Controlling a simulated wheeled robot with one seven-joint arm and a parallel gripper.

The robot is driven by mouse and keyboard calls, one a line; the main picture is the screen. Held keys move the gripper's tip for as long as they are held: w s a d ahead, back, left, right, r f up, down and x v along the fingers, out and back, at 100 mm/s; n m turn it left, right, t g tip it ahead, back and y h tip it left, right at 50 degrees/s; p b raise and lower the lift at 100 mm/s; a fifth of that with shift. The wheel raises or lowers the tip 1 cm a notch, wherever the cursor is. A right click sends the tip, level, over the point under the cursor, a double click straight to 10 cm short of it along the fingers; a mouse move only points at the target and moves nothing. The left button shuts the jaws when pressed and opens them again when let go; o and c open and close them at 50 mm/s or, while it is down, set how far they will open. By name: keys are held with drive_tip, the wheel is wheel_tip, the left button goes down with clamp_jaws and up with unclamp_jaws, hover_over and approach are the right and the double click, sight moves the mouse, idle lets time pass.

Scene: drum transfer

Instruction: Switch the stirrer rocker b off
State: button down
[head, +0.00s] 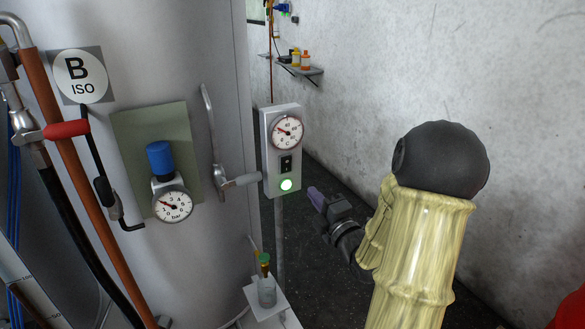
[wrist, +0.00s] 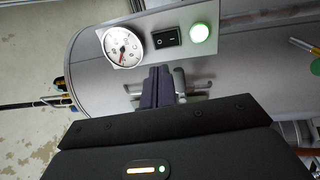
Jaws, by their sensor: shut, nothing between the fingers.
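The stirrer rocker b (head: 286,164) is a small black switch on a grey control box (head: 269,155) beside the tank marked B ISO. It sits between a round dial gauge (head: 288,132) and a lit green lamp (head: 286,185). In the wrist view the rocker (wrist: 167,38) shows white marks, and the lamp (wrist: 201,32) glows green. My gripper (head: 316,198) is shut and empty, to the right of and a little below the box in the head view. In the wrist view its purple fingertips (wrist: 157,72) point at the box just below the rocker, apparently apart from it.
The tank (head: 225,60) has a lever handle (head: 240,181) close to the box's left side. A pressure gauge (head: 172,205) with a blue knob is further left. A small shelf (head: 266,312) holds a glass jar below. The grey wall (head: 400,60) stands behind.

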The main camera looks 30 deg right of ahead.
sight(287, 162)
drive_tip(key=w+p, duration=0.1)
drive_tip(key=w, duration=0.3)
drive_tip(key=w+r+p, duration=0.1)
drive_tip(key=w, duration=0.3)
drive_tip(key=w+p, duration=0.1)
drive_tip(key=w, duration=0.3)
drive_tip(key=shift+a+r, duration=0.25)
drive_tip(key=shift+r, duration=0.05)
